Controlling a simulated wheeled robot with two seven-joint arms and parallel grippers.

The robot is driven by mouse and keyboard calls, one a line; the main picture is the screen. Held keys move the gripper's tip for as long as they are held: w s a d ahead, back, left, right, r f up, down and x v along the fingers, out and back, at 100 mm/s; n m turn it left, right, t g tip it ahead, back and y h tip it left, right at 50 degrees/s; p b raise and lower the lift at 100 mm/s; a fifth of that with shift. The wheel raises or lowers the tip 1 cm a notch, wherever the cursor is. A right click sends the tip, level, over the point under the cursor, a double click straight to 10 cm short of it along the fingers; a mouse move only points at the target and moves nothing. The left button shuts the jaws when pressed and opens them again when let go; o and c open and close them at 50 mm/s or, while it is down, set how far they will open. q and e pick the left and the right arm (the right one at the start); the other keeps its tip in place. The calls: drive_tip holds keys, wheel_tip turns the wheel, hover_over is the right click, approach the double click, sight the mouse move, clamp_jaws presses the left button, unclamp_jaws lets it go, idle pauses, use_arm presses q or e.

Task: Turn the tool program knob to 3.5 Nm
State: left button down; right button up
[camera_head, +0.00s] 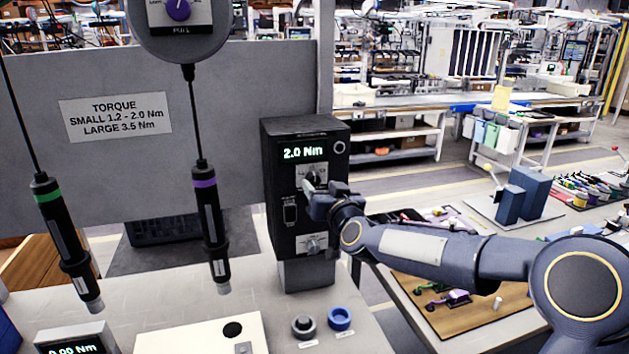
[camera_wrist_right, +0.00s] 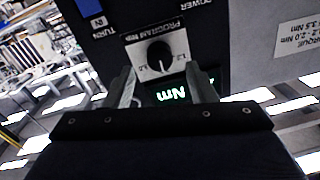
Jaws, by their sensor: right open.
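The black controller box (camera_head: 278,200) stands on a post at the middle of the bench; its lit display reads 2.0 Nm (camera_head: 303,152). The black program knob (camera_wrist_right: 158,55) sits on a white plate marked PROGRAM Nm in the right wrist view, where the box looks upside down. In the head view its plate (camera_head: 318,169) is partly hidden by my gripper. My right gripper (camera_wrist_right: 162,84) is open, with its two fingers apart in front of the box, on either side of the display text. The knob shows just beyond the fingertips; I cannot tell whether they touch it. My left gripper is not in view.
Two screwdrivers hang left of the box, one with a green band (camera_head: 62,240) and one with a purple band (camera_head: 210,225). A torque sign (camera_head: 115,117) reads large 3.5 Nm. A second knob (camera_head: 312,244) is lower on the box.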

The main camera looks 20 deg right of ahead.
sight(314, 179)
drive_tip(key=shift+w+a, duration=0.1)
drive_tip(key=shift+w, duration=1.25)
drive_tip(key=c, duration=1)
